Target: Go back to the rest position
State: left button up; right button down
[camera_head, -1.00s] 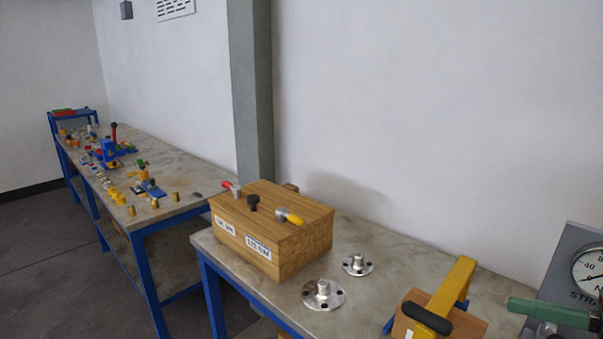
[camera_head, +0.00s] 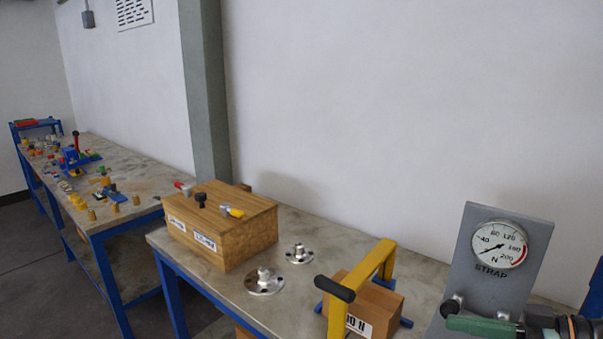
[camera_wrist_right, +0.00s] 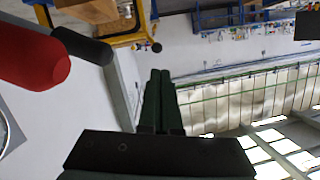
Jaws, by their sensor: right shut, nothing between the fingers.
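My right gripper (camera_head: 456,323) comes in at the lower right of the head view, its green fingers pointing left in front of the strap gauge panel. In the right wrist view the two dark green fingers (camera_wrist_right: 158,100) lie together, shut and empty. My left gripper is in neither current view. The rest position itself is not marked by anything visible.
A grey panel with a round STRAP gauge (camera_head: 499,245) stands close behind my right gripper. Left of it are a yellow frame with a black grip (camera_head: 335,289), two metal flanges (camera_head: 265,282) and a wooden box (camera_head: 221,225). A red handle (camera_wrist_right: 32,52) looms in the wrist view.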

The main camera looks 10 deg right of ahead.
jog(key=a+f+t+h, duration=0.1)
jog(key=a+f, duration=1.4)
jog(key=f, duration=0.4)
jog(key=s+f+m+g+h, duration=0.1)
jog(key=s+f+h, duration=0.3)
jog(key=f, duration=0.4)
jog(key=s+a+f+m+g+h, duration=0.1)
jog(key=s+f+m+h, duration=0.2)
jog(key=s+f, duration=0.4)
jog(key=shift+s+a+f+h, duration=0.25)
jog(key=shift+f+h, duration=0.25)
jog(key=shift+f, duration=0.3)
jog(key=shift+d, duration=0.1)
